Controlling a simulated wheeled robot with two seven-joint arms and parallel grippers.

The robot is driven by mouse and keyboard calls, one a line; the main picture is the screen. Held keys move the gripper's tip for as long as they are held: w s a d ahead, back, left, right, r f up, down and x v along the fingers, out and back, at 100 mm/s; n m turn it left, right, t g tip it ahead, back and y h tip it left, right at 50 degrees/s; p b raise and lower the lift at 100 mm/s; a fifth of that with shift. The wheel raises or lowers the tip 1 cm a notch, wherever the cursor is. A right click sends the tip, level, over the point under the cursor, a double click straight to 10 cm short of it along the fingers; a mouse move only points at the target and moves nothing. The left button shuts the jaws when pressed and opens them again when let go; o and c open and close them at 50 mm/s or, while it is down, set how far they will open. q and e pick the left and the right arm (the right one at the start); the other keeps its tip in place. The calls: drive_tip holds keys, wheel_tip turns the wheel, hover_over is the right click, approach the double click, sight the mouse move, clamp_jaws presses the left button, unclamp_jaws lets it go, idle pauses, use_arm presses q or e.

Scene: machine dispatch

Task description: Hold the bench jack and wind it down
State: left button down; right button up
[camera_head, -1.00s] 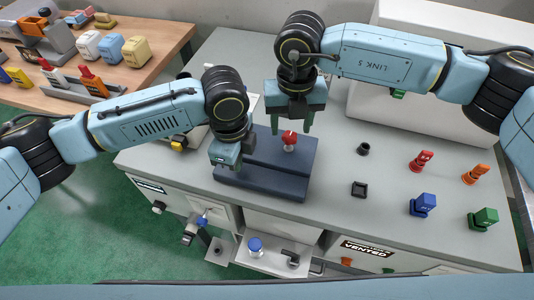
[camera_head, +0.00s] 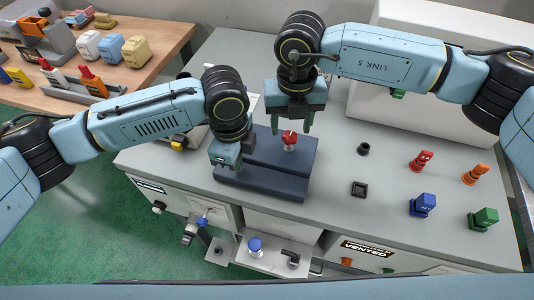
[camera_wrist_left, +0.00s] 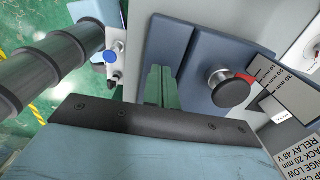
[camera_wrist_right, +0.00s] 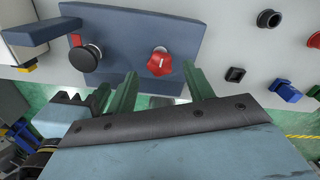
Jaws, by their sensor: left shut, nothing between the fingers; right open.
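The bench jack (camera_head: 268,183) is a dark blue stepped block on the grey bench. Its red knob (camera_head: 289,138) faces up; in the right wrist view the knob (camera_wrist_right: 159,62) lies just beyond the fingertips, in line with the gap. A black round knob with a red pointer (camera_wrist_left: 230,90) stands beside a scale plate (camera_wrist_left: 285,88) in the left wrist view. My right gripper (camera_head: 293,124) is open above the red knob, empty. My left gripper (camera_head: 225,163) is shut and empty over the jack's left end. Whether it touches the jack cannot be told.
To the right on the bench are a black round socket (camera_head: 363,149), a black square socket (camera_head: 358,189), and red (camera_head: 421,161), orange (camera_head: 475,174), blue (camera_head: 423,205) and green (camera_head: 483,219) pieces. A wooden table (camera_head: 150,75) stands at the far left.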

use_arm(q)
drive_tip(key=shift+f, duration=0.85)
use_arm(e)
drive_tip(key=shift+f, duration=0.15)
idle(0.4)
